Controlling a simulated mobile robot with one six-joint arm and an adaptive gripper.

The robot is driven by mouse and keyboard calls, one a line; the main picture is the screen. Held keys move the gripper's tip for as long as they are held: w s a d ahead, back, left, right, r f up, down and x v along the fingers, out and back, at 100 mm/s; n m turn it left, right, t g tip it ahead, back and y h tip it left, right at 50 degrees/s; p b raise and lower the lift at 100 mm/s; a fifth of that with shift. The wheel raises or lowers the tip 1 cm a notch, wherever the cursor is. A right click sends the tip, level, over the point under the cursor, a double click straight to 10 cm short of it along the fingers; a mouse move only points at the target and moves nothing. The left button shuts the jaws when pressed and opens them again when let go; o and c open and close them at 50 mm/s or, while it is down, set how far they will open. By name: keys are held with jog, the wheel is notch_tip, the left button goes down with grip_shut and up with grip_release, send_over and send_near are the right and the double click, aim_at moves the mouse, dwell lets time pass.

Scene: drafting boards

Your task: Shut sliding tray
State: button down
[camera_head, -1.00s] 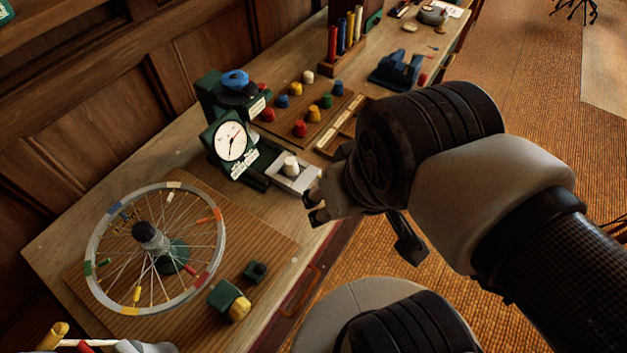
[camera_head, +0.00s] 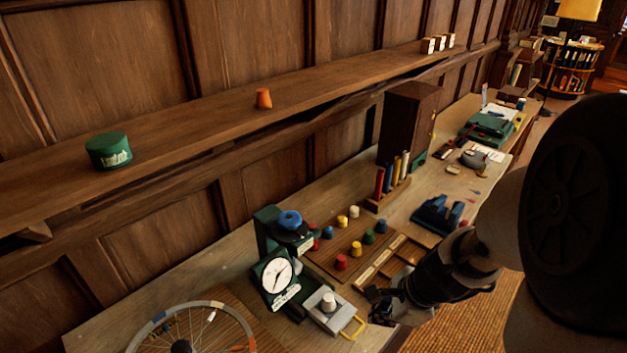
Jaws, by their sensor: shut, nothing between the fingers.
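The sliding tray (camera_head: 318,319) is a light grey tray with a white peg (camera_head: 328,302) standing on it. It sticks out from the base of a green dial device (camera_head: 276,280) towards the table's front edge. A yellow loop handle (camera_head: 353,328) is at its front end. The device has a white dial and a blue knob (camera_head: 289,219) on top. My gripper (camera_head: 375,306) is shut and empty, just right of the handle. It appears apart from the handle, though depth is hard to judge. My arm does not hide the tray.
A board with several coloured pegs (camera_head: 341,262) and a wooden divided tray (camera_head: 385,264) lie behind the sliding tray. A blue holder (camera_head: 437,214) is farther back. A spoked wheel (camera_head: 191,331) is at the front left. A wall shelf (camera_head: 200,128) runs above the table.

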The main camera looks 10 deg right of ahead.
aim_at(328, 302)
jog(key=s+d+f+m+p, duration=0.1)
jog(key=d+f+m, duration=0.4)
jog(key=f+m, duration=0.15)
jog(key=shift+m, duration=0.25)
jog(key=b+x, duration=0.2)
jog(key=x, duration=0.1)
jog(key=b+x, duration=0.2)
jog(key=x, duration=0.2)
jog(key=w+a+b+x, duration=0.1)
jog(key=b+x, duration=0.1)
jog(key=x, duration=0.2)
jog(key=shift+w+a+r, duration=0.1)
jog(key=shift+r, duration=0.25)
jog(key=shift+w+a, duration=0.25)
jog(key=shift+w, duration=0.1)
jog(key=shift+f, duration=0.1)
jog(key=shift+g, duration=0.3)
jog(key=w+a+p, duration=0.2)
jog(key=w+a, duration=0.1)
jog(key=w, duration=0.1)
jog(key=w+a+p, duration=0.2)
jog(key=w+a, duration=0.1)
jog(key=w, duration=0.1)
jog(key=w+a+p, duration=0.2)
jog(key=w+a, duration=0.1)
jog(key=w, duration=0.1)
jog(key=shift+p, duration=0.4)
jog(key=shift+s+d, duration=0.2)
